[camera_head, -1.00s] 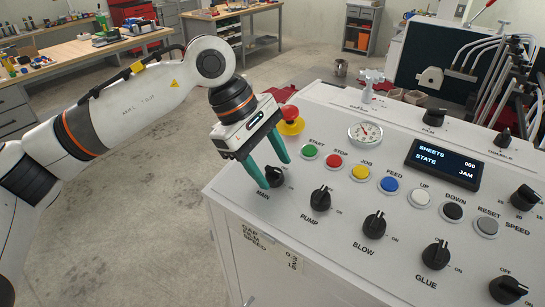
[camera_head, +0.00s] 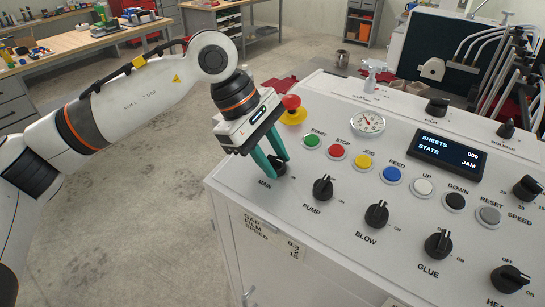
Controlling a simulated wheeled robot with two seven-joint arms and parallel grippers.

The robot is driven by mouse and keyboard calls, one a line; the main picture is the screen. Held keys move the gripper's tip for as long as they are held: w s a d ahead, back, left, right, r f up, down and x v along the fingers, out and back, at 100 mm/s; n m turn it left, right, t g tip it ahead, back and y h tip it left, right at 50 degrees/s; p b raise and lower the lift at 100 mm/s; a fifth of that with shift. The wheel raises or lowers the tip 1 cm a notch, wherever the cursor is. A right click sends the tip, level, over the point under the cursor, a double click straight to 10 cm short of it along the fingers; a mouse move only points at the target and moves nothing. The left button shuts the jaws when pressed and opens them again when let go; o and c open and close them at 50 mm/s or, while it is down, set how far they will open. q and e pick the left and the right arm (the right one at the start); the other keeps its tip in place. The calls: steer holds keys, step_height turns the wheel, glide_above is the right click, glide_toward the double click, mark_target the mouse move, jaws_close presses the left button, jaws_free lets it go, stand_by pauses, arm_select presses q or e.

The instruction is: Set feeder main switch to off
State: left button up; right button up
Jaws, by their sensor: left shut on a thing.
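The main switch (camera_head: 279,170) is a black rotary knob labelled MAIN at the left end of the lower knob row on the white control panel (camera_head: 330,105). My left gripper (camera_head: 276,170) has its two green fingers down on either side of this knob and is shut on it. The fingers hide part of the knob, so its pointer direction is hard to tell. An ON mark shows just right of it. The display (camera_head: 447,152) reads SHEETS 000, STATE JAM. My right gripper is not in view.
A red emergency button (camera_head: 291,103) on a yellow base stands close behind the gripper. The green start button (camera_head: 312,140) and the pump knob (camera_head: 323,188) are close to its right. A gauge (camera_head: 368,122) sits further back. Open floor lies left of the panel.

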arm_select(q)
steer(key=n+b, duration=0.1)
steer(key=b, duration=0.2)
steer(key=n+t+b, duration=0.1)
steer(key=n+b, duration=0.1)
steer(key=b, duration=0.1)
steer(key=n+t+b, duration=0.1)
steer(key=n+b, duration=0.1)
steer(key=b, duration=0.1)
steer(key=shift+s+f+h, duration=0.15)
steer(key=shift+f+h, duration=0.15)
steer(key=shift+f, duration=0.1)
steer(key=n+t+b, duration=0.1)
steer(key=n+b, duration=0.3)
steer(key=n+t+b, duration=0.1)
steer(key=n+b, duration=0.2)
steer(key=b, duration=0.2)
steer(key=shift+s+r+n+t, duration=0.1)
steer(key=shift+s+n+t, duration=0.05)
steer(key=shift+n+t, duration=0.2)
steer(key=n+b, duration=0.1)
steer(key=n, duration=0.1)
steer(key=n+t+y+b, duration=0.1)
steer(key=n+b, duration=0.1)
steer(key=shift+s+r+n, duration=0.1)
steer(key=shift+r+n, duration=0.05)
steer(key=shift+n, duration=0.1)
steer(key=shift+d+n+t+y+b, duration=0.1)
steer(key=shift+n+t+y+b, duration=0.2)
steer(key=shift+n+b, duration=0.15)
